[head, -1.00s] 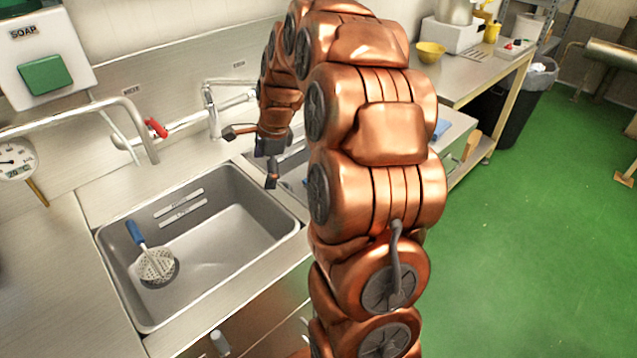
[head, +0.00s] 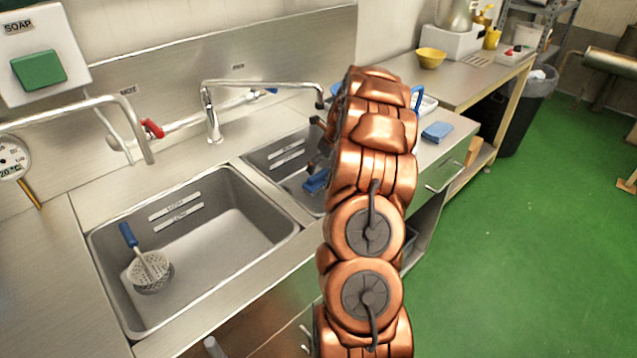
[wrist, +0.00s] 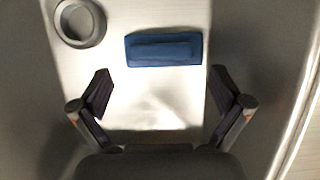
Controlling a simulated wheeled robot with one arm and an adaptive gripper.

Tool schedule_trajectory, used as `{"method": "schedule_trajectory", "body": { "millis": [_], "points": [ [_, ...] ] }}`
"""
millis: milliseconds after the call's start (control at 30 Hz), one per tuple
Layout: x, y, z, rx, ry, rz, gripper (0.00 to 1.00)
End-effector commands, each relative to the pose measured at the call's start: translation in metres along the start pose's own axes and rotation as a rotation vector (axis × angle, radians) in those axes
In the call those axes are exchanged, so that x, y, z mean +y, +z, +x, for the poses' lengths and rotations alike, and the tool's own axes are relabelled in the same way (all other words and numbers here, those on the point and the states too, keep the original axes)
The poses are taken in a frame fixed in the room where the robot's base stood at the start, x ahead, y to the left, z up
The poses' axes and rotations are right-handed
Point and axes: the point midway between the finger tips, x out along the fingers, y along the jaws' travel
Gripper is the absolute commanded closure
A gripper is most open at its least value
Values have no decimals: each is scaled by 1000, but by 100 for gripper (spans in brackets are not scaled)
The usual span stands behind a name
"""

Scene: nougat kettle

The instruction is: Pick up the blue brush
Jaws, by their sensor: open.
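The blue brush (wrist: 163,50) lies as a dark blue oblong block on a pale surface in the wrist view, across and beyond the gap between my fingertips. A blue piece (head: 316,181) at the right-hand sink in the head view looks like the same brush. My gripper (wrist: 161,90) is open and empty, its two fingers spread wider than the brush, which they do not touch. In the head view my gripper (head: 319,145) is over the right-hand sink (head: 262,155), largely hidden by my copper arm.
A grey ring (wrist: 79,22), perhaps the drain, is left of the brush. The left sink (head: 215,240) holds a skimmer with a blue handle (head: 150,268). A faucet (head: 212,115) stands behind. A blue pad (head: 437,131) lies on the right counter.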

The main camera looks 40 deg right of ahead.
Motion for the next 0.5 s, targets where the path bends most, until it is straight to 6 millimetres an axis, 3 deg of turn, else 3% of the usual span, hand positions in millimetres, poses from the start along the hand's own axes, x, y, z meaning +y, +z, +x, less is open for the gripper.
{"method": "schedule_trajectory", "body": {
  "millis": [500],
  "points": [
    [0, 0, 37, 4, 4, -1, 0]
  ]
}}
